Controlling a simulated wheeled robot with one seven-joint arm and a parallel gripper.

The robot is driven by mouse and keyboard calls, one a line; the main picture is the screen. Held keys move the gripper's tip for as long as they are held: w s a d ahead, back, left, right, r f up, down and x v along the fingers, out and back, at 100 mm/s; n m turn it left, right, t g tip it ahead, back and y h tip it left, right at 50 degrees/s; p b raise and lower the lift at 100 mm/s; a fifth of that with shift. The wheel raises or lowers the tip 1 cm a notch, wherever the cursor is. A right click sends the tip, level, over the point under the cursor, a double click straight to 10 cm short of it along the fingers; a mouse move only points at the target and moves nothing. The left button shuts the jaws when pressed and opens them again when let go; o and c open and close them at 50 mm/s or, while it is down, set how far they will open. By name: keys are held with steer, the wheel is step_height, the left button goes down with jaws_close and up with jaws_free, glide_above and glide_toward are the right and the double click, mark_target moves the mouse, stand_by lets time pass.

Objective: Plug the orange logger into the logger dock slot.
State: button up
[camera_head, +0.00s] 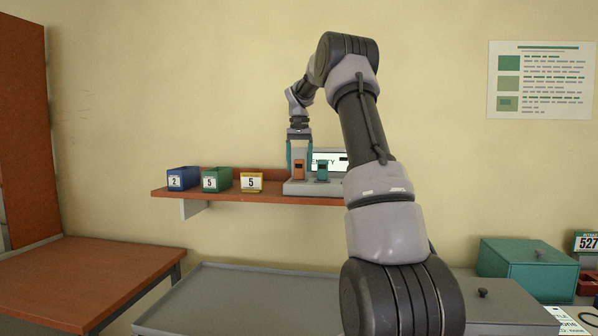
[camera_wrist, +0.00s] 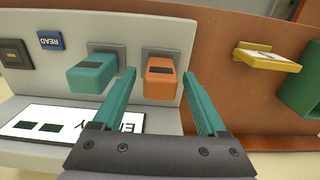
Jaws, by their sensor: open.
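The orange logger (camera_head: 299,168) stands upright at the left of the grey logger dock (camera_head: 308,189) on the wall shelf. In the wrist view the orange logger (camera_wrist: 160,79) rises from a square grey socket in the dock (camera_wrist: 180,35); how deep it sits I cannot tell. A teal logger (camera_head: 322,171) stands in the socket beside it, and it also shows in the wrist view (camera_wrist: 92,74). My gripper (camera_head: 299,158) is over the orange logger, fingers pointing down. In the wrist view my open gripper (camera_wrist: 159,84) has one teal finger on each side of it, with visible gaps.
Below are a grey bench (camera_head: 250,290) and a teal box (camera_head: 528,265).

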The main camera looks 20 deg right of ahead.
steer(key=shift+f, duration=1.15)
jaws_close()
stand_by(0.4)
steer(key=shift+r, duration=3)
